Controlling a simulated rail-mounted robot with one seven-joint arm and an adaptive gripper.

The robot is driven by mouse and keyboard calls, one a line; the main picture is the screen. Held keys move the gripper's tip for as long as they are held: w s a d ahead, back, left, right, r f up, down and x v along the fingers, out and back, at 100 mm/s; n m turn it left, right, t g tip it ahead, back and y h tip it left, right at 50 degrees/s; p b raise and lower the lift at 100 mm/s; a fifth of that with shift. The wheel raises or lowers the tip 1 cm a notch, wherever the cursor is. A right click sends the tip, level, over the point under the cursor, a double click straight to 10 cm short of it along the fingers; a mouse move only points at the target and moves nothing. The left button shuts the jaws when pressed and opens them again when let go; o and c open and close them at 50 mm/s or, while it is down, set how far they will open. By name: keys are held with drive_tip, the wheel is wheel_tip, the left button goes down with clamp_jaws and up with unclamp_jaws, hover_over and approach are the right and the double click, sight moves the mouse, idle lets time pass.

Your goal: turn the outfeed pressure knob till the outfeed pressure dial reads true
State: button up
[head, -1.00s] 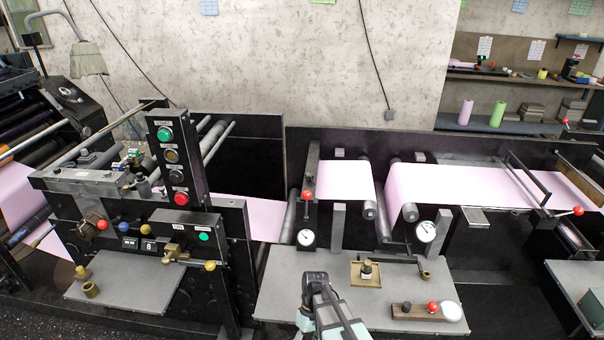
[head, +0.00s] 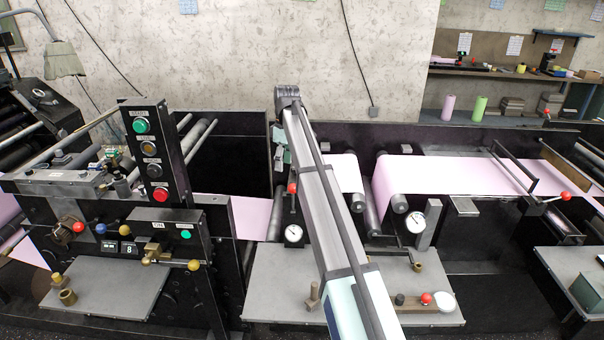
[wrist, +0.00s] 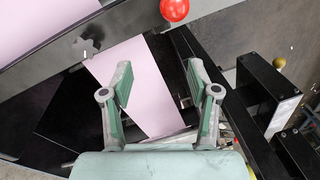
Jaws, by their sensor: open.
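My gripper (wrist: 160,82) is open and empty in the wrist view, its two fingers apart above the pink web (wrist: 118,85). A dark star-shaped knob (wrist: 86,45) sits on the dark beam, up and left of the fingers and apart from them. I cannot tell whether it is the outfeed knob. In the head view, two white round dials show, one left of my arm (head: 293,234) and one right of it (head: 415,222). Their labels and exact readings are too small to tell. My gripper is up at the press's left roller frame there, partly hidden by my arm.
A red ball handle (wrist: 174,8) is just above the fingers in the wrist view. A grey table (head: 268,272) stands in front of the press, with a wooden block carrying a red ball (head: 426,298) on it. A button column (head: 152,150) rises to the left.

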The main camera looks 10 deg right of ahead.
drive_tip(key=w+d+r+m+t+h+b, duration=0.1)
drive_tip(key=w+d+r+b, duration=0.1)
drive_tip(key=w+d+r, duration=0.5)
drive_tip(key=f+p, duration=0.1)
drive_tip(key=f, duration=0.3)
drive_tip(key=a+f+p, duration=0.1)
drive_tip(key=f+p, duration=0.1)
drive_tip(key=f, duration=0.3)
drive_tip(key=f+p, duration=0.1)
drive_tip(key=f, duration=0.4)
drive_tip(key=shift+w+a+f, duration=0.2)
drive_tip(key=shift+w+a, duration=0.15)
clamp_jaws()
